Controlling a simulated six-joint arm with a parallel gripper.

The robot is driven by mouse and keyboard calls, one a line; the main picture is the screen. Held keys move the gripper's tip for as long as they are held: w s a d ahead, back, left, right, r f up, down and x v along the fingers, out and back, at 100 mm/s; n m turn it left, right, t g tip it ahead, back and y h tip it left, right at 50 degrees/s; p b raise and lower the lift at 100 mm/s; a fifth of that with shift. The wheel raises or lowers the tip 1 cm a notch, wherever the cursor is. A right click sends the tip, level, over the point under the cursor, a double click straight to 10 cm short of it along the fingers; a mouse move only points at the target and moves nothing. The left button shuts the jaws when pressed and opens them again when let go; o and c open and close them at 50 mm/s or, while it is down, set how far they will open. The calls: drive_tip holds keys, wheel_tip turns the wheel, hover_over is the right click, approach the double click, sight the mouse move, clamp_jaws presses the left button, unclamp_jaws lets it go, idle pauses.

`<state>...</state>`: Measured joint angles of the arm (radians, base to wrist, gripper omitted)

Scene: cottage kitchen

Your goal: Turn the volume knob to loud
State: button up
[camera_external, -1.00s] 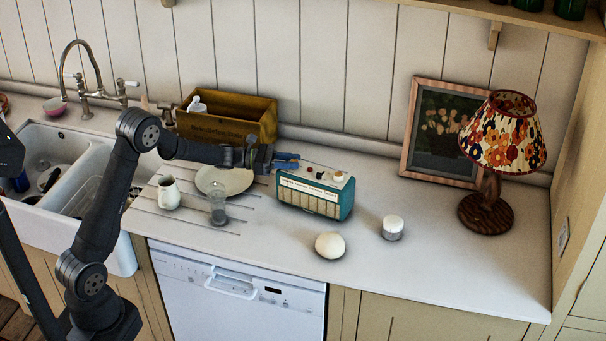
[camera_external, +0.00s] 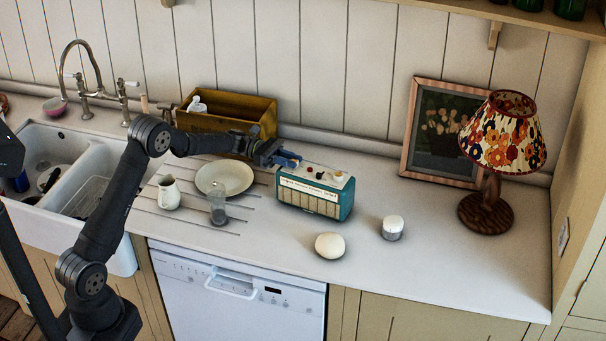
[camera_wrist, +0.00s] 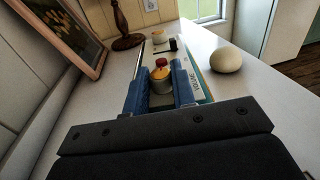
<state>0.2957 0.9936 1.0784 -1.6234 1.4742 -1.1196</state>
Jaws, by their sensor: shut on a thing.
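The teal and cream radio (camera_external: 315,200) stands on the counter, with its knobs and controls on its top face. A second knob (camera_wrist: 159,38) and a black control (camera_wrist: 172,45) sit farther along. In the external view my gripper (camera_external: 294,161) reaches the radio's left end from above. The knob's pointer is not clear.
A round cream object (camera_external: 330,246) and a small white-lidded jar (camera_external: 393,228) stand in front and to the right. A plate (camera_external: 224,179), a jug (camera_external: 168,192) and a glass (camera_external: 218,209) are left. A yellow crate (camera_external: 262,112), picture frame (camera_external: 407,145) and lamp (camera_external: 487,215) stand behind.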

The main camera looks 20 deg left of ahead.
drive_tip(key=shift+w+m+g+y, duration=0.15)
drive_tip(key=shift+m+g+y, duration=0.15)
drive_tip(key=shift+m+g, duration=0.7)
drive_tip(key=shift+g, duration=0.4)
drive_tip(key=o, duration=0.9)
drive_tip(key=shift+o, duration=0.2)
drive_tip(key=v, duration=0.5)
wheel_tip(320, 180, up, 7)
drive_tip(key=shift+o, duration=0.2)
